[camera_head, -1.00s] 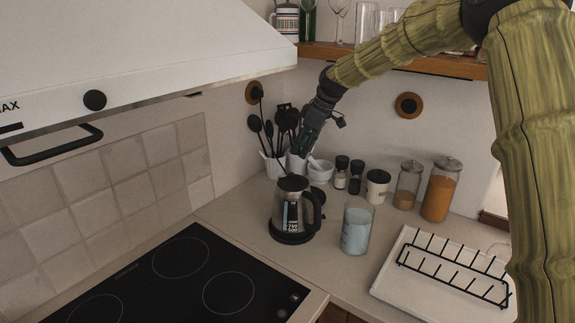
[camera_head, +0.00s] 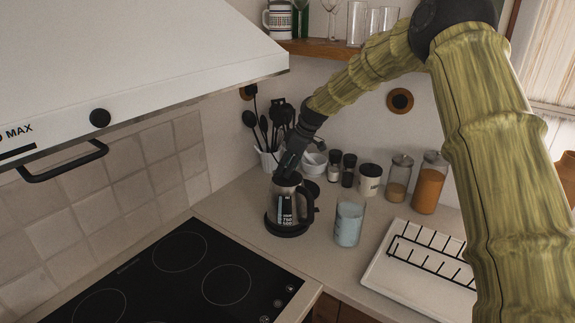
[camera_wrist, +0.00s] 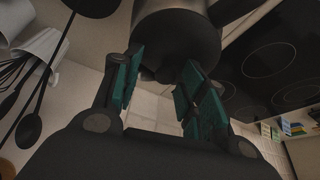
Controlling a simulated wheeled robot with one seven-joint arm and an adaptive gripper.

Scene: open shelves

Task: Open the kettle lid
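The kettle (camera_head: 287,209) is glass and dark metal with a black base, and stands on the counter left of a glass of bluish contents. Its dark lid (camera_head: 288,180) is on top, partly hidden by my gripper (camera_head: 291,165), which reaches down to it from above. In the wrist view the kettle's dark round top (camera_wrist: 177,40) fills the upper middle. My gripper (camera_wrist: 160,85) there has its two green-padded fingers spread apart, one on each side of a small dark part at the lid's edge. I cannot tell whether the fingers touch it.
A glass of bluish contents (camera_head: 348,224) stands right of the kettle. Behind are black utensils in a holder (camera_head: 268,158), a white mortar (camera_head: 314,163) and several jars. A white dish rack tray (camera_head: 385,283) lies right; a black cooktop (camera_head: 150,285) lies front left.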

